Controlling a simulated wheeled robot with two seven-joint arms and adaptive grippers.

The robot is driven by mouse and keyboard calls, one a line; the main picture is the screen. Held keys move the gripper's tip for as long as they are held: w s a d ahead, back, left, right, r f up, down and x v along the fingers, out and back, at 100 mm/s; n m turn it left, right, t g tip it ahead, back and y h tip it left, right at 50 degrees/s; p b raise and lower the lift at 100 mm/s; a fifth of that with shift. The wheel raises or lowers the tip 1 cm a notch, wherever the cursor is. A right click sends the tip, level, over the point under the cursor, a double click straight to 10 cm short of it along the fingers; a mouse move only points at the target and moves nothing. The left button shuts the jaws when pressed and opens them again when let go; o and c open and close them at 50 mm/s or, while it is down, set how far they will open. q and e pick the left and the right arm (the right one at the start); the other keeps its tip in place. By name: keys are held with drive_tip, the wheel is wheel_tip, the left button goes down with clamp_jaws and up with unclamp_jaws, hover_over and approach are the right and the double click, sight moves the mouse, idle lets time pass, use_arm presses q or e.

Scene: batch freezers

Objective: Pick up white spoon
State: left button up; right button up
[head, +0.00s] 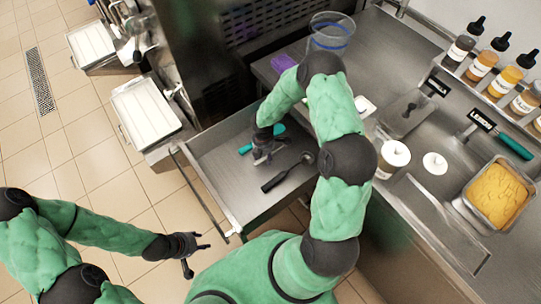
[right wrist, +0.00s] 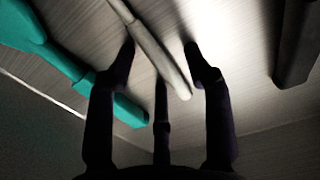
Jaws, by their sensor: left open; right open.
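A pale, whitish handle (right wrist: 152,42), which looks like the white spoon's, lies in the right wrist view between the fingers of my right gripper (right wrist: 164,55). Its upper end is cut off by the frame, so no bowl shows. The fingers are apart, one on each side of the handle, and not closed on it. In the head view my right gripper (head: 262,158) is down inside an open metal drawer (head: 222,182) and hides the white spoon there. My left gripper (head: 198,244) is open and empty over the floor, left of the drawer.
A teal utensil (right wrist: 60,62) lies left of the pale handle and a black one (right wrist: 296,45) lies right. In the head view the black ladle (head: 285,174) is in the drawer. The steel counter (head: 400,225) is at right, with bottles (head: 480,66).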

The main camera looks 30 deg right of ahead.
clamp_jaws()
drive_tip(key=shift+r, duration=0.2)
